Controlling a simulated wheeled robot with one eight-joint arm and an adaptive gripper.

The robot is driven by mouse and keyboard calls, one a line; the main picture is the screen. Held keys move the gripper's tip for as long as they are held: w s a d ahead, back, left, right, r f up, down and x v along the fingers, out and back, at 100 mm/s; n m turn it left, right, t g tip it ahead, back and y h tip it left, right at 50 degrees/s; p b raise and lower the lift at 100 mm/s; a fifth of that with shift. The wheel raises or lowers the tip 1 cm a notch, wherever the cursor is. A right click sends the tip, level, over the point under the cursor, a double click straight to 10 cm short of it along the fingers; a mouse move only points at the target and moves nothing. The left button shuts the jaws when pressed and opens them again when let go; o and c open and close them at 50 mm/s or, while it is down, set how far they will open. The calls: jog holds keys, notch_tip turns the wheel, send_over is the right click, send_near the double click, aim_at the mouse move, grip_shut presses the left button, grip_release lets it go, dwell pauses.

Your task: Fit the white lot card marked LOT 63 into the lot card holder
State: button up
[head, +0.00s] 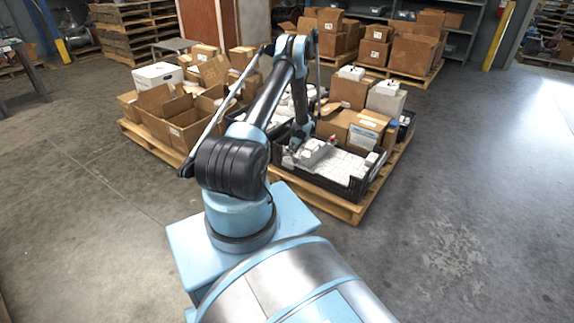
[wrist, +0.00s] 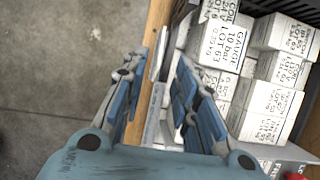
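In the wrist view my gripper (wrist: 160,62) points down with its two blue-padded fingers apart. Between and below the fingers are thin pale grey-white strips (wrist: 155,112), seen nearly edge-on. I cannot tell whether one is the lot card or its holder, and no finger clearly touches them. White boxes to the right carry print; one box (wrist: 222,42) reads GAUGE 10 bar LOT 63. In the head view my gripper (head: 292,158) is low at the near left part of a black crate (head: 330,183). No card marked LOT 63 can be made out.
The crate stands on a wooden pallet (head: 345,209), whose edge (wrist: 152,35) runs beside my gripper. Cardboard boxes (head: 350,92) crowd behind the crate. More open cartons (head: 165,112) stand on the left. The concrete floor is clear to the right and left.

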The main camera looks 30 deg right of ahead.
aim_at(288, 161)
jog(key=shift+x, duration=2.9)
grip_shut()
